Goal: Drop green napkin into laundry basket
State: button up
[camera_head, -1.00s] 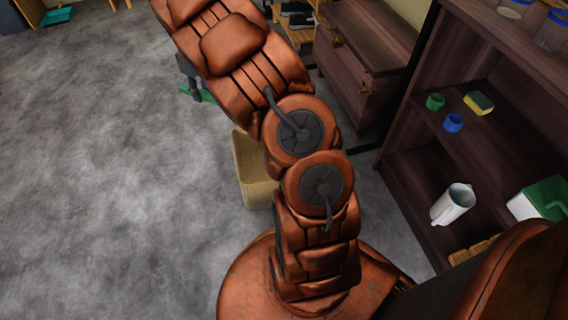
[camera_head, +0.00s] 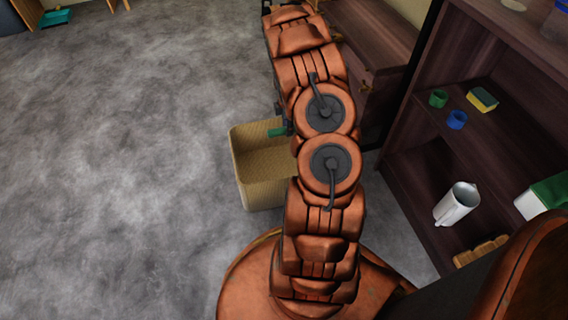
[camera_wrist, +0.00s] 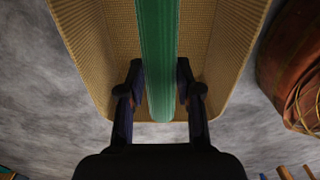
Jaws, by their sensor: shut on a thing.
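The green napkin (camera_wrist: 157,62) is held between the two fingers of my gripper (camera_wrist: 157,90) in the wrist view. It looks like a long rolled strip running away from the wrist. A bit of green shows at the basket rim in the head view (camera_head: 278,131). The tan woven laundry basket (camera_head: 262,190) stands on the floor beside my arm; my arm hides its right side. In the wrist view the basket (camera_wrist: 100,50) lies beyond the fingers, with the napkin over its opening. Most of my gripper is hidden behind my arm in the head view.
A dark shelf unit (camera_head: 420,180) stands at the right with a white jug (camera_head: 456,204), green and blue cups, and a sponge (camera_head: 482,99). A dark wooden cabinet (camera_head: 375,40) is behind my arm. The grey floor (camera_head: 120,160) at left is clear.

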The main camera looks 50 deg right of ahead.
jog(key=shift+s+d+f, duration=0.3)
jog(key=shift+s+f, duration=0.1)
jog(key=shift+f, duration=0.25)
notch_tip(320, 180, down, 6)
jog(key=b, duration=0.3)
jog(key=shift+r, duration=0.2)
jog(key=o, duration=1.1)
jog(key=shift+r, duration=0.15)
notch_tip(320, 180, up, 12)
jog(key=shift+f, duration=0.1)
